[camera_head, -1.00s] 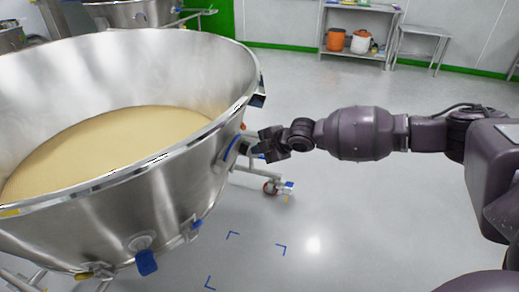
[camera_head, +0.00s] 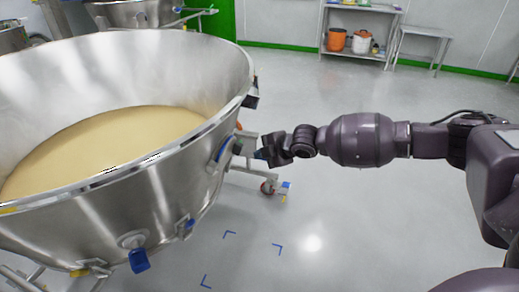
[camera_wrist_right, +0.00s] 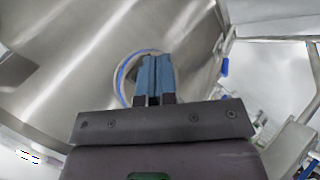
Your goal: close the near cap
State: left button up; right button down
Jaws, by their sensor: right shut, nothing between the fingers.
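The steel bowl (camera_head: 165,190) holds pale powder and fills the left of the head view. On its right side wall is a round cap with a blue ring (camera_head: 223,149); it also shows in the right wrist view as a blue-edged disc (camera_wrist_right: 122,76), partly hidden behind my fingers. I cannot tell whether it sits fully flush. My right gripper (camera_head: 263,154) is shut and empty, just right of the cap with a small gap in the head view. In the right wrist view the blue fingertips (camera_wrist_right: 155,75) are together, pointing at the bowl wall. My left gripper is not in view.
A caster (camera_head: 268,187) stands below the gripper. Open floor lies right of the bowl; a shelf (camera_head: 355,50) stands at the back wall.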

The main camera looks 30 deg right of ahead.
pick_arm(q)
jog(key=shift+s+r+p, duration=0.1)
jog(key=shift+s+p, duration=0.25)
jog(key=shift+p, duration=0.3)
pick_arm(e)
jog(key=s+d+r, duration=0.5)
jog(key=s+d, duration=0.1)
jog(key=shift+d+r, duration=0.15)
jog(key=shift+r, duration=0.15)
